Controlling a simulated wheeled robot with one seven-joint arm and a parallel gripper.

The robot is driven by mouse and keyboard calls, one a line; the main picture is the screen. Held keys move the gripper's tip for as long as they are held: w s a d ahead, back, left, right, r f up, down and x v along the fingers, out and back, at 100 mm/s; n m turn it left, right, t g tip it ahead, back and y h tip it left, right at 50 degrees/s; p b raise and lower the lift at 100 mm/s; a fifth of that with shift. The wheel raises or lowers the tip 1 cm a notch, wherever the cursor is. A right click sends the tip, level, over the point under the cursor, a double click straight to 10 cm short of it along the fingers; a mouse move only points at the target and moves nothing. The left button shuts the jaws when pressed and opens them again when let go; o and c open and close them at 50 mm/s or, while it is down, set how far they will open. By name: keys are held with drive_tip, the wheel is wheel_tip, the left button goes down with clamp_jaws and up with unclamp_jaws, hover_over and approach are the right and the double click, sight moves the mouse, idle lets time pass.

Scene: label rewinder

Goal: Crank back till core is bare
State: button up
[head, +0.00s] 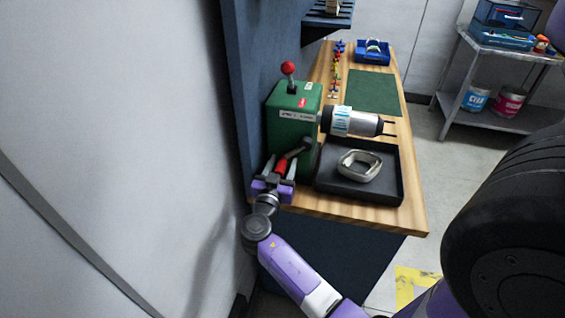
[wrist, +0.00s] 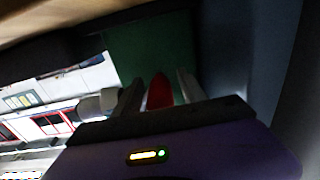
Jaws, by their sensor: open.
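The green rewinder (head: 291,118) stands on the wooden bench, with a red ball-topped lever (head: 288,68) on top. Its core, a metal cylinder (head: 366,122), sticks out to the right and carries a white and blue label band (head: 341,120) near the housing. The crank has a dark arm and a red handle (head: 281,166) at the housing's near side. My gripper (head: 281,170) is at the red handle, its fingers apart on either side of it. In the wrist view the red handle (wrist: 160,92) shows between the two fingers; contact cannot be told.
A black tray (head: 390,187) on the near bench holds a loose whitish strip coil (head: 359,166). Behind are a green mat (head: 374,92), small coloured pieces and a blue bin (head: 373,58). A dark blue panel (head: 262,50) rises close on the left.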

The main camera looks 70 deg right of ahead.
clamp_jaws()
